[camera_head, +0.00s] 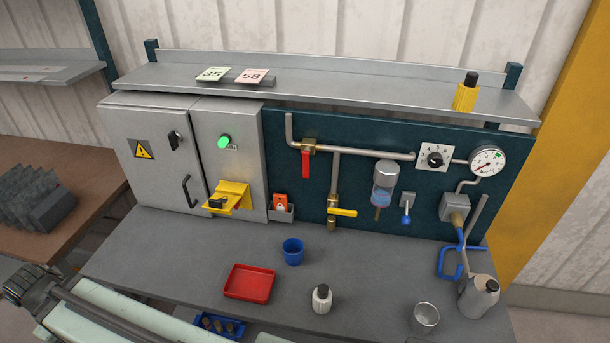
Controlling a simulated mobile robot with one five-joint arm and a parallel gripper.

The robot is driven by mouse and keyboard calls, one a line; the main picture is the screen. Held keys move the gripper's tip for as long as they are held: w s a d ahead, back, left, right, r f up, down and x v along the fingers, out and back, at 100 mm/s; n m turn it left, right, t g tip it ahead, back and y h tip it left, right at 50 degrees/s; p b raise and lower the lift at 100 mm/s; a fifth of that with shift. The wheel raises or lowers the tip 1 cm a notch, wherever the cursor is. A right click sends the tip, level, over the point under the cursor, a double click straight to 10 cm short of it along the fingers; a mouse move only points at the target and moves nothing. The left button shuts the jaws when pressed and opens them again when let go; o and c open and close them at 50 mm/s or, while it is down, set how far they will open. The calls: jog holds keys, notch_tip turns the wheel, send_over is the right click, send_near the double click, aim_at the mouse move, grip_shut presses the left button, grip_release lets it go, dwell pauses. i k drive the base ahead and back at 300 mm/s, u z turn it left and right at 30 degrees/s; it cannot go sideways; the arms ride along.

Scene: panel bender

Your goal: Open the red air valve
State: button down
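The red air valve (306,164) is on the teal back panel, left of its middle. Its red lever hangs straight down from a brass body (309,143) on the grey horizontal pipe (360,151), so the lever stands crosswise to that pipe. Nothing touches the lever, and nothing covers it from this view. My gripper is not in view.
A yellow-handled valve (342,211) sits lower right of the red lever, with a glass-bowl filter (384,179) beyond. Below, the grey bench (350,262) holds a blue cup (293,251), red tray (250,283) and white bottle (322,298). A pale green machine (130,315) fills the lower left.

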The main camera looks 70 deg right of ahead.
aim_at(306, 154)
jog(key=k, duration=1.65)
jog(key=u, duration=0.75)
jog(key=i, duration=1.45)
jog(key=z, duration=3)
